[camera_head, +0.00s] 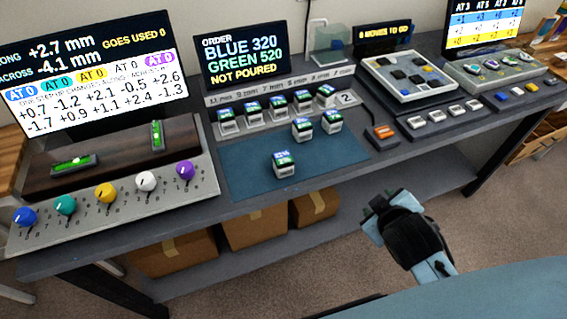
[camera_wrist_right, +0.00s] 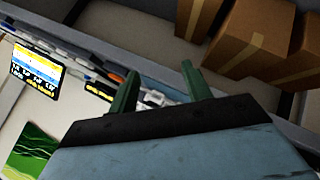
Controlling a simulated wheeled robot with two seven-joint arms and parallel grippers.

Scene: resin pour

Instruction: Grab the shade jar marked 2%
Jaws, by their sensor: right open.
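The shade jars are small white cubes with blue and green labels. Several stand in a row on a rack (camera_head: 275,112) at the back of the blue mat. Two more jars, a left one (camera_head: 302,129) and a right one (camera_head: 331,121), stand just in front of the row. A single jar (camera_head: 284,164) stands alone nearer the front of the mat. The percent marks are too small to read, so I cannot tell which is 2%. My right gripper (camera_wrist_right: 158,90) is open and empty, in front of the table and apart from the jars. My left gripper is not in view.
The blue mat (camera_head: 240,180) has free room around the lone jar. A panel of coloured knobs (camera_head: 130,196) is at left. An orange-topped block (camera_head: 382,137) and a tray of dark pieces (camera_head: 410,75) are at right. Cardboard boxes (camera_head: 256,230) sit on the lower shelf.

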